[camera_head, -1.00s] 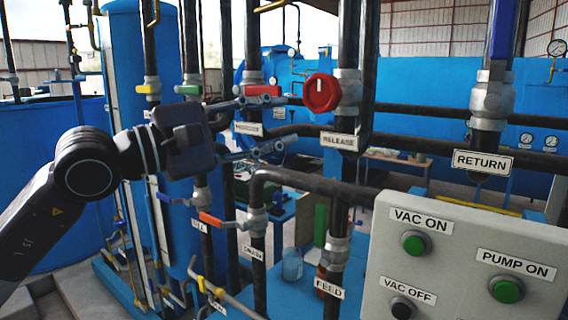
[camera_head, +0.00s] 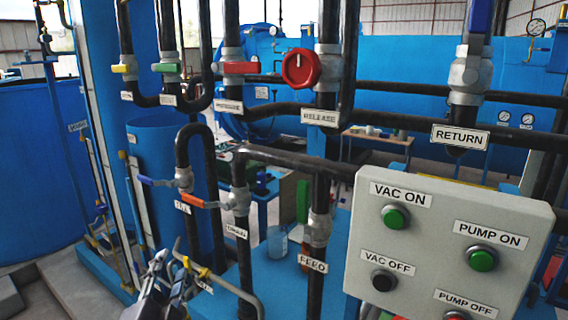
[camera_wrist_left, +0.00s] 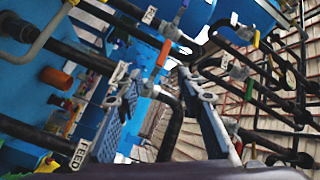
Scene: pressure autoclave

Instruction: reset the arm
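My left gripper (camera_head: 172,272) is low at the bottom left of the head view, partly cut off by the lower edge. Its two grey fingers are apart with nothing between them. In the left wrist view the fingers (camera_wrist_left: 158,100) are also spread, with pipes and a wall beyond. It is below the valve row and left of the drain pipe, touching nothing that I can make out. My right gripper is not in view.
A grey control box (camera_head: 445,240) stands at the lower right. Left of it are pipes with an orange handle (camera_head: 193,200) and a blue handle (camera_head: 157,182). Above are a red bar handle (camera_head: 241,68) and a round red RELEASE handle (camera_head: 300,68). A blue tank (camera_head: 165,150) stands behind.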

